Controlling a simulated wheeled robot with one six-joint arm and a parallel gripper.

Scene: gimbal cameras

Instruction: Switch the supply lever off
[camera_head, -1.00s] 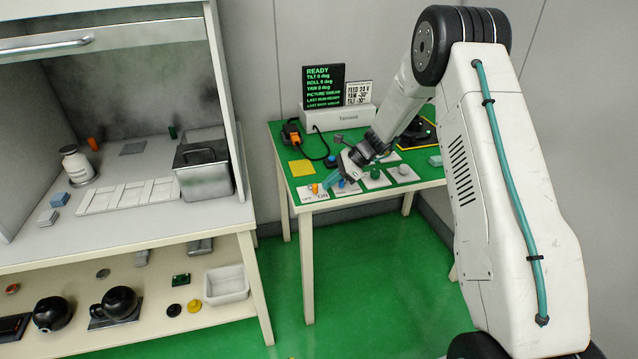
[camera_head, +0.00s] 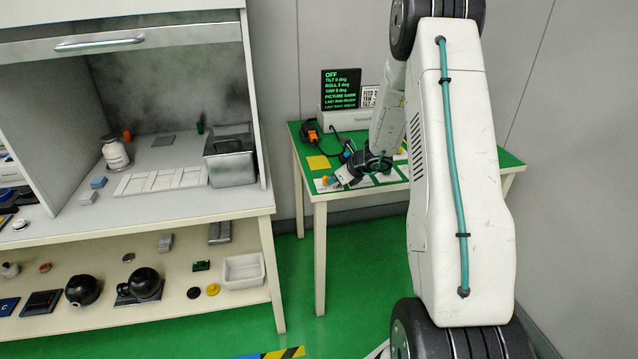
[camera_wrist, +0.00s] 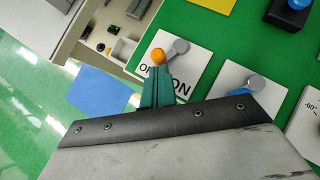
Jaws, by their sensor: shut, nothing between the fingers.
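The supply lever has an orange knob (camera_wrist: 157,55) and a grey pivot (camera_wrist: 178,48) on a white plate (camera_wrist: 196,68) in the wrist view. Its arm points left, toward the "OFF" side; the fingers partly cover the label, and "ON" shows at right. The orange knob also shows in the head view (camera_head: 325,180), at the green table's front left corner. My gripper (camera_wrist: 157,82) has its teal fingers shut and empty, tips just below the knob; I cannot tell whether they touch it. The black display (camera_head: 341,90) reads "OFF" on its top line.
A blue-knobbed control (camera_wrist: 240,86) sits close right of the lever plate. A yellow square (camera_head: 318,163) and an orange-and-black device (camera_head: 311,131) lie behind it on the green table (camera_head: 509,160). A workbench with a metal container (camera_head: 232,165) stands left, across a gap.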

